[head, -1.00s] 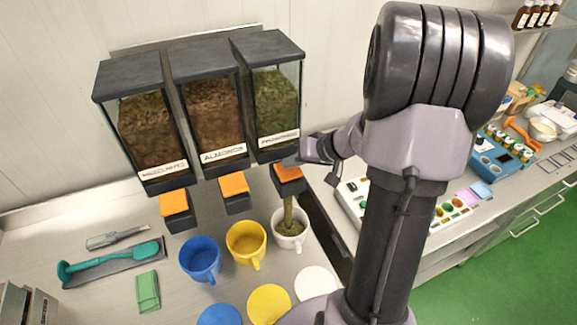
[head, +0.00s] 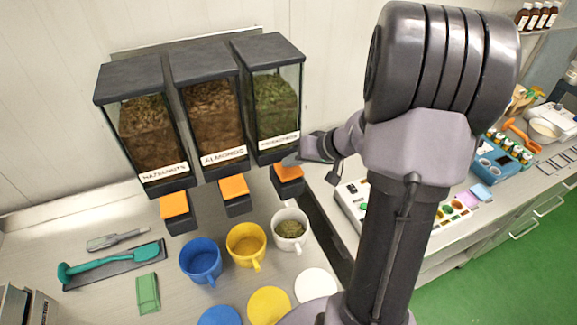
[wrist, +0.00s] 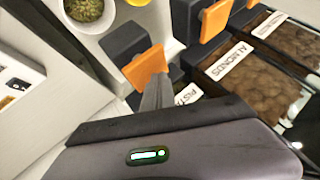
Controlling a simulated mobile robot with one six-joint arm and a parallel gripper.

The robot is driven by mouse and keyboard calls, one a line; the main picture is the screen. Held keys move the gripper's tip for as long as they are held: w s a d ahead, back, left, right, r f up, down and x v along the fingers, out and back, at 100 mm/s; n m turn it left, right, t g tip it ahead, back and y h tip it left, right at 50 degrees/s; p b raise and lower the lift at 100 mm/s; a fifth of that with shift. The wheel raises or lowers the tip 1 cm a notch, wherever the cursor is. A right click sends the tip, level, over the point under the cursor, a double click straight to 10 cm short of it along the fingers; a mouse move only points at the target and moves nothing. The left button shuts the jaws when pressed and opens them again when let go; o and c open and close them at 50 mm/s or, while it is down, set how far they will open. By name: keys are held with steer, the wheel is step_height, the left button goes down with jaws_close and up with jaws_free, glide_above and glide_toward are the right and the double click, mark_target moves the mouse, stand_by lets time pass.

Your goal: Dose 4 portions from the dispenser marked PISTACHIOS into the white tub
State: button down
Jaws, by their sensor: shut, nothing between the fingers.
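The pistachio dispenser (head: 276,105) is the right one of three and holds green contents. In the wrist view its label (wrist: 187,95) is partly hidden and reads "PISTA". Its orange push tab (head: 289,173) shows also in the wrist view (wrist: 145,66). The white tub (head: 291,230) stands below this outlet with green-brown pieces inside; in the wrist view it sits at the top left (wrist: 88,12). My gripper (head: 296,160) is shut and empty, its fingertips at the orange tab, touching or very close to it. No stream falls from the outlet.
The almond dispenser (head: 213,110) and hazelnut dispenser (head: 147,130) stand to the left. A yellow tub (head: 246,245) and a blue tub (head: 201,260) stand left of the white tub. Round lids (head: 268,306) lie in front. A teal scoop (head: 110,262) lies at the left.

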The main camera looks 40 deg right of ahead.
steer(key=shift+r, duration=0.55)
steer(key=shift+r, duration=0.1)
steer(key=shift+r+p, duration=1.25)
steer(key=shift+r, duration=1.2)
stand_by(0.9)
step_height(320, 180, up, 4)
steer(key=p, duration=0.6)
glide_above(292, 170)
step_height(292, 170, down, 8)
steer(key=b, duration=0.4)
steer(key=shift+w+d+b, duration=0.1)
steer(key=shift+w+b, duration=0.05)
steer(key=shift+b, duration=0.2)
steer(key=shift+f+b, duration=0.6)
steer(key=shift+b, duration=0.3)
steer(key=shift+f+b, duration=0.35)
steer(key=shift+b, duration=0.6)
